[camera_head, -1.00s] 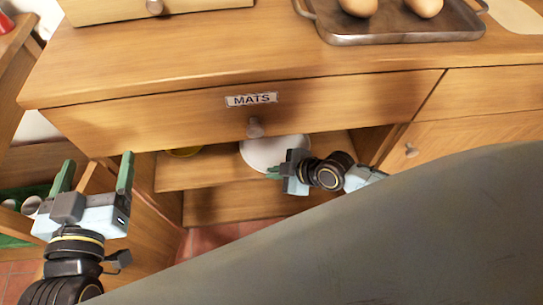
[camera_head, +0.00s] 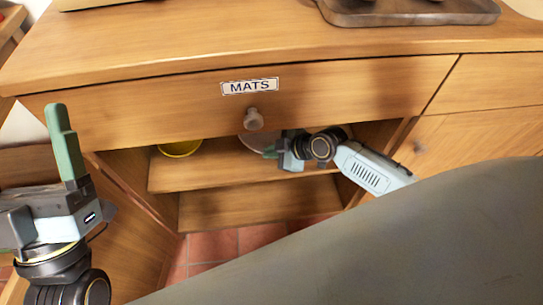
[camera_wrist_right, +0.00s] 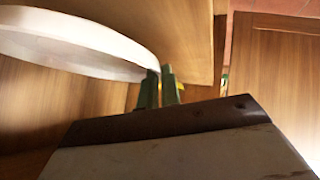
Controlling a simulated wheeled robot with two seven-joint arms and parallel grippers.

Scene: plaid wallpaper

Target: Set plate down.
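The white plate (camera_head: 254,141) is inside the open cupboard under the drawer front, mostly hidden behind it in the head view. It shows large in the right wrist view (camera_wrist_right: 75,40), its rim reaching the fingertips. My right gripper (camera_head: 271,153) reaches into the cupboard at the upper shelf (camera_head: 215,172). Its green fingers (camera_wrist_right: 160,82) are close together at the plate's rim and look shut on it. I cannot tell whether the plate touches the shelf.
A yellow bowl (camera_head: 180,149) stands on the upper shelf left of the plate. The drawer labelled MATS (camera_head: 250,86) with its knob (camera_head: 254,119) overhangs the opening. An open cupboard door (camera_head: 135,215) stands at the left. A tray (camera_head: 410,12) lies on the counter.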

